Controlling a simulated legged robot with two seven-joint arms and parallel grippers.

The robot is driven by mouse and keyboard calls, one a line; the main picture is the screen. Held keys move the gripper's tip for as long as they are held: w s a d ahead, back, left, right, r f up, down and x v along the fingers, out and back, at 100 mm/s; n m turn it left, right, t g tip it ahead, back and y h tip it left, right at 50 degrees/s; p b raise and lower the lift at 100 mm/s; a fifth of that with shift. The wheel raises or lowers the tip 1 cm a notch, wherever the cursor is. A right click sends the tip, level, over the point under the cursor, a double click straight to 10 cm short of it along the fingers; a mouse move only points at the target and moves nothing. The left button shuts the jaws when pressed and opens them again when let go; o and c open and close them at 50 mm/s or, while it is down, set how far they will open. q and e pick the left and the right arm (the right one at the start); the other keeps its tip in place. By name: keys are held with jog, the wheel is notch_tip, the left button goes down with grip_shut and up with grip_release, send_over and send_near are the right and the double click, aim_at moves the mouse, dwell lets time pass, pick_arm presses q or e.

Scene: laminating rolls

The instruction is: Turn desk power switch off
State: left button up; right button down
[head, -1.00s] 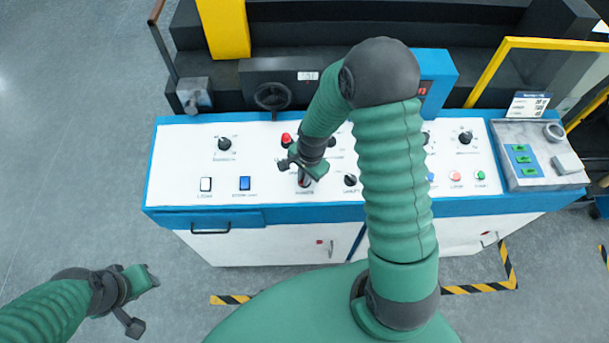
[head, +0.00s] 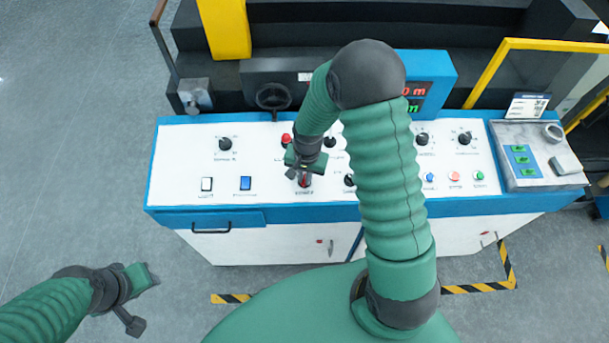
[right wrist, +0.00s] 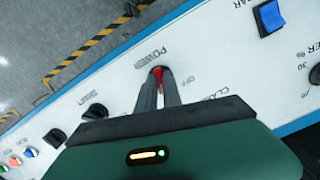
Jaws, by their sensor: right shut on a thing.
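The desk's white control panel (head: 270,186) has a red power switch (right wrist: 158,74), labelled POWER with an OFF mark beside it in the right wrist view. In the head view the switch (head: 305,181) shows just below my right gripper (head: 300,172). In the right wrist view both fingers of my right gripper (right wrist: 158,88) are shut on the red switch, hiding most of it. My left gripper (head: 146,300) is open and empty over the floor at the lower left.
Near the power switch are a blue rocker (head: 245,183), a white rocker (head: 207,184), a red button (head: 287,139) and black knobs. Open floor lies left of the desk.

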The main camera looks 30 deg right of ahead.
jog(key=n, duration=0.6)
jog(key=shift+w+r+h+p, duration=0.1)
jog(key=shift+w+h+p, duration=0.1)
jog(key=shift+h+p, duration=0.1)
jog(key=n, duration=0.6)
jog(key=shift+w+h, duration=0.1)
jog(key=shift+h, duration=0.3)
jog(key=shift+a+n, duration=0.1)
jog(key=shift+n, duration=0.2)
jog(key=c, duration=1.8)
grip_release()
jog(key=shift+o, duration=1.4)
